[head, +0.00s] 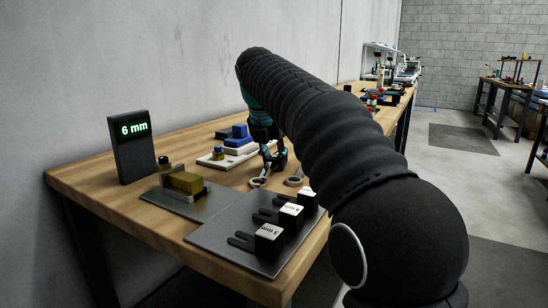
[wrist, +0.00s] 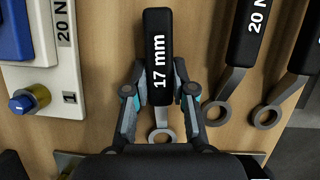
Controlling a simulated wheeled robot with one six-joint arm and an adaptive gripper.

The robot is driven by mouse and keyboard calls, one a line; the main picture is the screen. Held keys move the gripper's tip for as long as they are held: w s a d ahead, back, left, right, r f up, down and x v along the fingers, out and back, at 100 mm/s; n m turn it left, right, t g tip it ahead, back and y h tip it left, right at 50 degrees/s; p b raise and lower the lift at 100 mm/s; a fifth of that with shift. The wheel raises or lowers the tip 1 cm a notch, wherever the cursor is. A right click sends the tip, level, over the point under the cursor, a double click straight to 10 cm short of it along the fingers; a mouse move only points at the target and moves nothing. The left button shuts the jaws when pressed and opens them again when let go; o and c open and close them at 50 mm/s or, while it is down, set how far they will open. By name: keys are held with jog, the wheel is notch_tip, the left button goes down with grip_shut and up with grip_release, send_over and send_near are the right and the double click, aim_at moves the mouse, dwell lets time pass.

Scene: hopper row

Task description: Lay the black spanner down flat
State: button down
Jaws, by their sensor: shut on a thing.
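The black spanner (wrist: 158,50) has a black handle marked "17 mm" and a metal ring end. In the wrist view its handle points away from me and its ring lies towards my wrist. My gripper (wrist: 158,76) is shut on the handle, one finger on each side. In the head view my gripper (head: 269,155) is low over the wooden table, with a metal ring end (head: 258,182) just below it. My arm hides most of the spanner there. I cannot tell whether the spanner touches the tabletop.
Two more black-handled spanners, one marked "20" (wrist: 248,35) and another (wrist: 300,60), lie close right of my gripper. A white base with a blue block (head: 238,138) is to the left. A "6 mm" display (head: 133,147) and a grey plate with black blocks (head: 225,240) share the table.

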jog(key=c, duration=0.9)
grip_release()
jog(key=shift+r, duration=0.1)
jog(key=v, duration=1.1)
jog(key=shift+s+r, duration=0.1)
jog(key=shift+r, duration=0.3)
